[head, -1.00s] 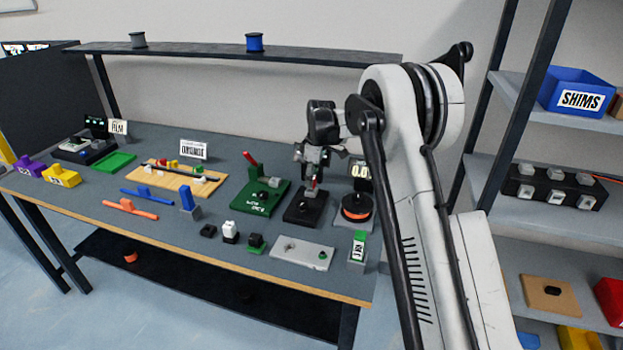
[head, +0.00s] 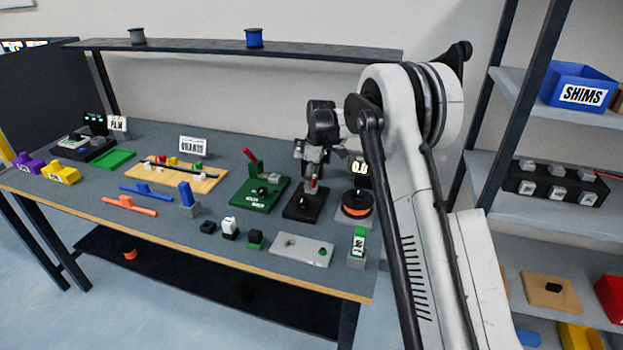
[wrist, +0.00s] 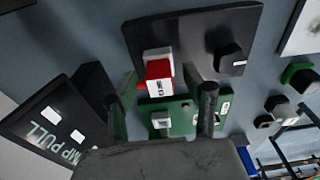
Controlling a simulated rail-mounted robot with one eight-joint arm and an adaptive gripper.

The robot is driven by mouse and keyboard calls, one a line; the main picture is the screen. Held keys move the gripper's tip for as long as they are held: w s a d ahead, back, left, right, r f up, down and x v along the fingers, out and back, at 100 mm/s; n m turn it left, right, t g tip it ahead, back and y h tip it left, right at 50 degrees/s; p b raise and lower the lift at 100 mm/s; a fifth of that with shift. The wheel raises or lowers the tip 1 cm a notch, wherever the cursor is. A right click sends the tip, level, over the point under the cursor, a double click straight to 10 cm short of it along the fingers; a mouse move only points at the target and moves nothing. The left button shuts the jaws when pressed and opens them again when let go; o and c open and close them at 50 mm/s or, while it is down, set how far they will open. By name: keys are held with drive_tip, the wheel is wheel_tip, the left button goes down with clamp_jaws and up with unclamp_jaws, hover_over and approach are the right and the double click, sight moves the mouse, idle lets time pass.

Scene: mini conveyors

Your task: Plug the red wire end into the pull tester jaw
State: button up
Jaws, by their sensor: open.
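The red wire end (wrist: 159,82), a red block with a white label, sits against the pale grey jaw block (wrist: 158,56) on the pull tester's black base (wrist: 190,22). It looks seated at the jaw, but the contact is partly hidden. In the head view, the red wire end (head: 313,184) shows above the black base (head: 300,212). My gripper (wrist: 167,92) is open, with one finger on each side of the red wire end and gaps visible. In the head view my gripper (head: 313,174) is over the tester, fingertips hard to make out.
A black knob (wrist: 232,59) stands on the tester base. A green board (head: 262,196) with a red lever is close to its left. An orange spool (head: 356,206) and a display (head: 361,170) are close on the right. A grey plate (head: 303,249) lies in front.

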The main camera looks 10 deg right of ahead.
sight(316, 177)
wheel_tip(316, 177, up, 12)
drive_tip(key=d, duration=0.1)
drive_tip(key=shift+s+d, duration=0.15)
drive_tip(key=shift+s, duration=0.25)
idle(0.3)
drive_tip(key=s+r+m+t, duration=0.1)
drive_tip(key=s+r+m, duration=0.1)
drive_tip(key=s+r, duration=0.45)
drive_tip(key=s+a+r+m+t, duration=0.1)
drive_tip(key=s+r+m, duration=0.15)
drive_tip(key=s, duration=0.65)
drive_tip(key=s+r+m+t, duration=0.1)
drive_tip(key=s+r+m, duration=0.1)
drive_tip(key=s+r, duration=0.45)
drive_tip(key=s+f+m+t, duration=0.1)
drive_tip(key=s+f, duration=0.3)
drive_tip(key=s, duration=0.9)
drive_tip(key=s+f+m+t+h, duration=0.1)
drive_tip(key=s+f+m, duration=0.3)
drive_tip(key=s, duration=0.9)
drive_tip(key=shift+a+f+t, duration=0.15)
drive_tip(key=shift+f+t, duration=0.55)
drive_tip(key=shift+f, duration=0.1)
